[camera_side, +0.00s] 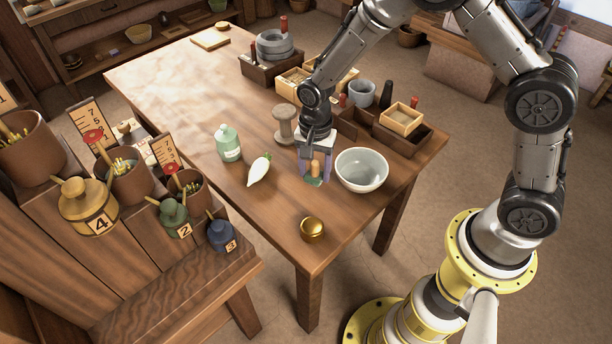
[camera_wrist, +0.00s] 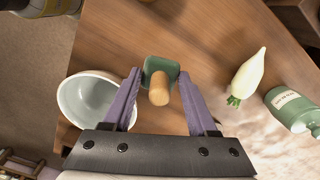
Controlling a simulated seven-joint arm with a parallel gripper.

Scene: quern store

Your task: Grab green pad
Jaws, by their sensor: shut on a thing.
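The green pad (camera_side: 313,181) is a small green block with a tan wooden knob, on or just above the wooden table in the side view; I cannot tell whether it touches the top. My gripper (camera_side: 314,168) points down at it, with its fingers on either side of the knob. In the wrist view the green pad (camera_wrist: 160,70) shows beyond the tan knob (camera_wrist: 159,95), between the two purple fingers of my gripper (camera_wrist: 160,82). The gripper is shut on the pad; the exact contact is not clear.
A pale bowl (camera_side: 361,170) stands close on the right. A brass pot (camera_side: 312,229) is in front, and a wooden spool (camera_side: 285,124) behind. Wooden trays (camera_side: 401,119) fill the far right edge.

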